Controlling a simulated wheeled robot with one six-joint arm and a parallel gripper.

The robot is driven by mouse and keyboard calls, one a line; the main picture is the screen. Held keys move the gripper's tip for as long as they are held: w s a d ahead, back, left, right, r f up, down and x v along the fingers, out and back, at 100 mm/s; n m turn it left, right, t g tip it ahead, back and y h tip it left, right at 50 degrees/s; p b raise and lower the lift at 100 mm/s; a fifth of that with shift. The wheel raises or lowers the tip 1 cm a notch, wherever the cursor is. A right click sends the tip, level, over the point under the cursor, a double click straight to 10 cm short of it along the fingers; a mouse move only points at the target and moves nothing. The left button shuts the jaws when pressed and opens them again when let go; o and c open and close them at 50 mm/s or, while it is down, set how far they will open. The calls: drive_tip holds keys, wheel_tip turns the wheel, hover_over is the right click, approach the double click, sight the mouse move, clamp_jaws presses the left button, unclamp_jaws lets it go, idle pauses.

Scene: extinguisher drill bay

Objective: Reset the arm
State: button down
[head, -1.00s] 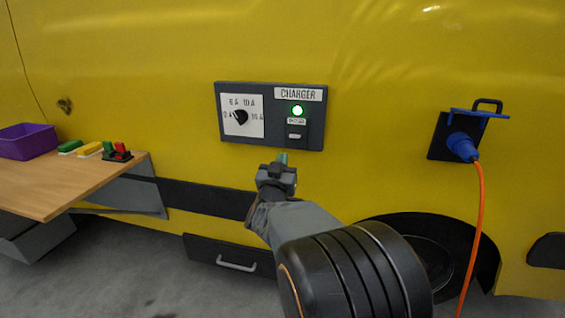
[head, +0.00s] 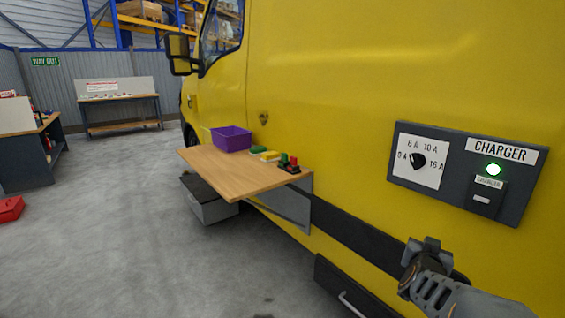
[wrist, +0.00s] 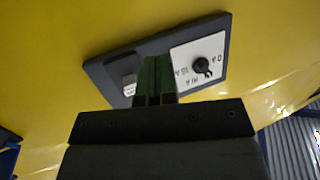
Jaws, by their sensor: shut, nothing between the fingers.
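My gripper (head: 428,247) is in front of the yellow van's side, below and left of the charger panel (head: 455,205) in the head view. In the wrist view its green-tinted fingers (wrist: 156,80) are together, with nothing between them. The panel is dark grey, with a lit green lamp (head: 493,169) and a small switch (head: 482,200) under it. A black dial (head: 418,161) sits on a white scale plate on the panel's left. The wrist view also shows the dial (wrist: 203,66), with the fingers covering part of the panel.
A wooden fold-out shelf (head: 225,175) on the van bears a purple bin (head: 231,138) and several coloured blocks. A drawer with a handle (head: 345,298) is low on the van. Open grey floor (head: 110,240) lies to the left. A red box (head: 10,209) stands there.

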drive_tip(key=s+a+n+g+y+p, duration=0.2)
drive_tip(key=s+a+g+y+p, duration=0.15)
drive_tip(key=a, duration=0.35)
drive_tip(key=s+a+n+g+y+p, duration=0.25)
drive_tip(key=s+a+y+p, duration=0.2)
drive_tip(key=a, duration=0.25)
drive_tip(key=s+a+r+n+g+p, duration=0.1)
drive_tip(key=s+a+r+p, duration=0.2)
drive_tip(key=s+r+p, duration=0.1)
drive_tip(key=s+a+r+n+g+y+p, duration=0.1)
drive_tip(key=s+a+r+n+g+p, duration=0.1)
drive_tip(key=s+a+r+p, duration=0.2)
wheel_tip(320, 180, up, 4)
drive_tip(key=p, duration=0.3)
drive_tip(key=shift+s+g, duration=0.3)
